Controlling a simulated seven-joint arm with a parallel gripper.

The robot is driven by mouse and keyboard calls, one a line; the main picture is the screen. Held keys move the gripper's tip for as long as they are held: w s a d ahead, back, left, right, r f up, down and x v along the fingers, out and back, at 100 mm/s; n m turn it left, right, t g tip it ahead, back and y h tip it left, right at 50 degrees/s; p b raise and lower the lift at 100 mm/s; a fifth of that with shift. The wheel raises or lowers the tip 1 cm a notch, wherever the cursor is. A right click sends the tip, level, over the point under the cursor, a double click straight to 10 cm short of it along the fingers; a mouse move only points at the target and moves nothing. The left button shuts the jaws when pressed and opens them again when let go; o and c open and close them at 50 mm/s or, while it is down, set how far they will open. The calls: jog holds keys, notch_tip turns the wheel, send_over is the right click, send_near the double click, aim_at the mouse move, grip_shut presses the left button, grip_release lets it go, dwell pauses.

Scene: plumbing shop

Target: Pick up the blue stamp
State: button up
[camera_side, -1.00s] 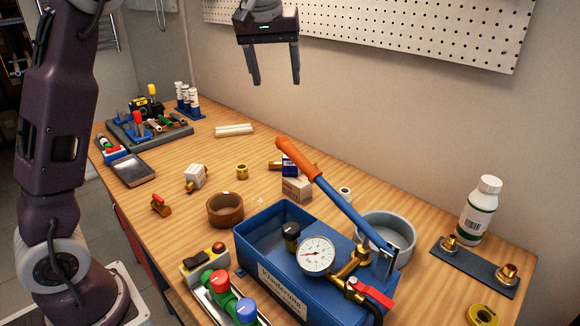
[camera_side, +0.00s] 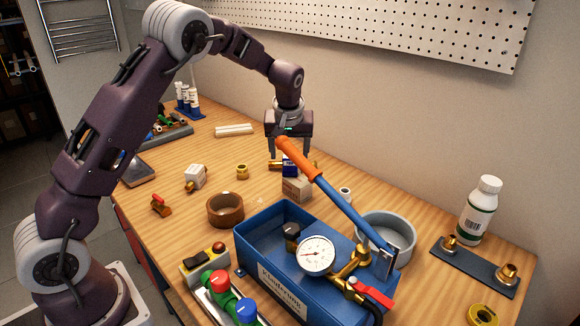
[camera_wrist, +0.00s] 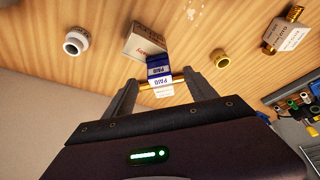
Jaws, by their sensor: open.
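The blue stamp (camera_side: 290,168) is a small blue and white block in the middle of the table in the side view. It is close to a small cardboard box (camera_side: 297,188), and the orange handle partly covers it. In the wrist view the stamp (camera_wrist: 159,74) shows blue with white lettered faces, between and just beyond my fingertips. My gripper (camera_side: 289,155) points down over the stamp. In the wrist view my gripper (camera_wrist: 160,82) is open, with a finger on each side. Whether the fingers touch the stamp cannot be told.
A brass fitting (camera_wrist: 176,79) lies by the stamp, partly hidden. The blue pump tank (camera_side: 262,235) stands in front, its orange lever handle (camera_side: 298,158) rising close to my gripper. A white ring fitting (camera_wrist: 76,42) and a brass nut (camera_wrist: 219,59) lie nearby.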

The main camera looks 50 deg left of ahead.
aim_at(290, 161)
jog(key=x, duration=0.5)
jog(key=shift+w+a+f, duration=0.15)
jog(key=shift+w, duration=0.1)
grip_shut()
notch_tip(290, 161, up, 9)
jog(key=d+f, duration=0.1)
jog(key=f, duration=0.2)
jog(key=d+f, duration=0.1)
jog(key=f, duration=0.1)
jog(key=d+f, duration=0.1)
jog(key=f, duration=0.2)
jog(key=shift+f, duration=0.3)
